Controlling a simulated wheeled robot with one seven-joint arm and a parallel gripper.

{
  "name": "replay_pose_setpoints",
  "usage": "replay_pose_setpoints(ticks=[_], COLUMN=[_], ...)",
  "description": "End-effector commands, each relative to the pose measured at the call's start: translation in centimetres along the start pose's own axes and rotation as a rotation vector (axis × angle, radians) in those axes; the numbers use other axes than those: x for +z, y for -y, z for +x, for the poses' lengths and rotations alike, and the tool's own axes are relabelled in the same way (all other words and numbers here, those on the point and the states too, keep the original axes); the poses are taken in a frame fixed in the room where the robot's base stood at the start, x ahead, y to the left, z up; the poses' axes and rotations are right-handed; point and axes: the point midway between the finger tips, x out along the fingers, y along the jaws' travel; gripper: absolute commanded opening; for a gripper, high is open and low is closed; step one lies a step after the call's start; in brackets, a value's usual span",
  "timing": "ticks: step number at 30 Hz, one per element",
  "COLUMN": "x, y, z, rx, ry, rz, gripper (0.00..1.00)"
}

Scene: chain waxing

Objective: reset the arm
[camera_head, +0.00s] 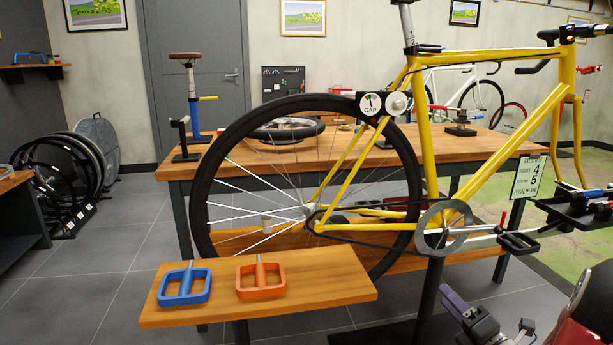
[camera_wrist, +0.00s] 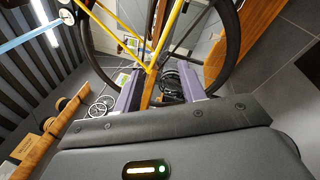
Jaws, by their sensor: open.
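My gripper (camera_wrist: 160,92) shows in the wrist view as two purple-grey fingers standing well apart, with nothing between them. In the head view my gripper (camera_head: 468,315) is at the lower right, with a purple finger pointing up and left. It is in front of and below the yellow bicycle (camera_head: 432,130), apart from its crank. The wrist view shows the bicycle's yellow frame (camera_wrist: 163,45) and wheels beyond the fingertips. Part of my arm is cut off by the head view's lower right edge.
A wooden shelf (camera_head: 330,290) at the front holds a blue pedal (camera_head: 184,286) and an orange pedal (camera_head: 261,279). A long workbench (camera_head: 185,168) stands behind the rear wheel (camera_head: 200,190). A tray (camera_head: 575,210) is at the right.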

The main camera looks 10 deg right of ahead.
Motion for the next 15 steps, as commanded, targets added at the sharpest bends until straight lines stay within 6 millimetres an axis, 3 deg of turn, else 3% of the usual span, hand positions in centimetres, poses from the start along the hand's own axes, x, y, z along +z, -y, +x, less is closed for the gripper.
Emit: replay_pose_setpoints(ticks=[4, 8, 12, 15], x=[-7.0, -14.5, -22.0, -25.2], y=[-4.5, -8.3, -11.6, -12.8], z=[2.6, 2.5, -0.7, -4.2], rx=[0.059, 0.171, 0.406, 0.655], ry=[-0.311, -0.637, -1.015, -1.259], rz=[-0.277, -0.623, -1.125, -1.545], gripper=[0.41, 0.41, 0.41, 0.41])
